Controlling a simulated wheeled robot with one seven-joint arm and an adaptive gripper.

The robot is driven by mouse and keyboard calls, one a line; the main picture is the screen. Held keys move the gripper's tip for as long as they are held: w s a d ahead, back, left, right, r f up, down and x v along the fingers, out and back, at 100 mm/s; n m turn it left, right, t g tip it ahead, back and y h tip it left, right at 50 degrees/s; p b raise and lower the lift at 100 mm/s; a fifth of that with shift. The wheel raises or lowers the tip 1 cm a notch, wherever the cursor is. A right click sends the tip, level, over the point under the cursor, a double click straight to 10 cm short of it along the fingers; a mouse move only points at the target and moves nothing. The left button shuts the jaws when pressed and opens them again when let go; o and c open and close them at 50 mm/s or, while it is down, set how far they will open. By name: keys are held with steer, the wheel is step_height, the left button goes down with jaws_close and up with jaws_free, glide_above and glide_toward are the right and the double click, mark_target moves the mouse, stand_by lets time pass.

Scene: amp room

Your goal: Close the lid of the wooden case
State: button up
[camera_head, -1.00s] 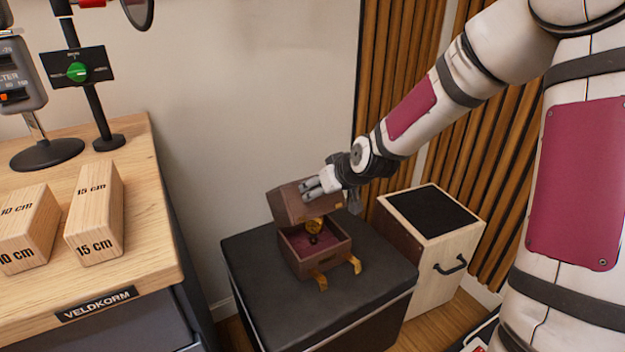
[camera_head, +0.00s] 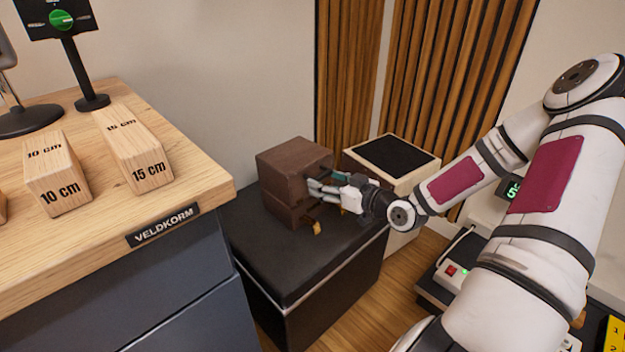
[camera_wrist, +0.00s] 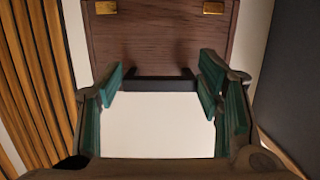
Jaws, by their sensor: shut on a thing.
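The brown wooden case (camera_head: 284,208) stands on a black-topped box in the head view. Its lid (camera_head: 281,163) is down over the base; I cannot tell whether it sits flush, as my gripper covers part of the front. My gripper (camera_head: 315,189) is at the case's front right, shut on the case; the exact part is unclear. In the wrist view, teal-padded fingers (camera_wrist: 164,82) stand apart at either side of a dark bar (camera_wrist: 158,85). Beyond them is a brown wood panel (camera_wrist: 160,40) with two brass fittings (camera_wrist: 213,7). A brass latch (camera_head: 317,228) hangs low on the front.
A pale box with a black top (camera_head: 395,155) stands close behind my gripper. A wooden bench (camera_head: 90,235) with marked blocks is at the left. A slatted panel (camera_head: 345,70) is behind.

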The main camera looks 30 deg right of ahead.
steer(key=f+b, duration=0.1)
steer(key=f+t, duration=0.1)
steer(key=shift+s+f+b, duration=0.3)
steer(key=shift+s+b, duration=0.05)
steer(key=shift+b, duration=0.05)
steer(key=o, duration=1.6)
steer(key=shift+f, duration=0.15)
steer(key=shift+o, duration=0.4)
steer(key=shift+r, duration=0.2)
steer(key=v, duration=1.2)
steer(key=shift+d+f, duration=0.1)
steer(key=shift+f, duration=0.05)
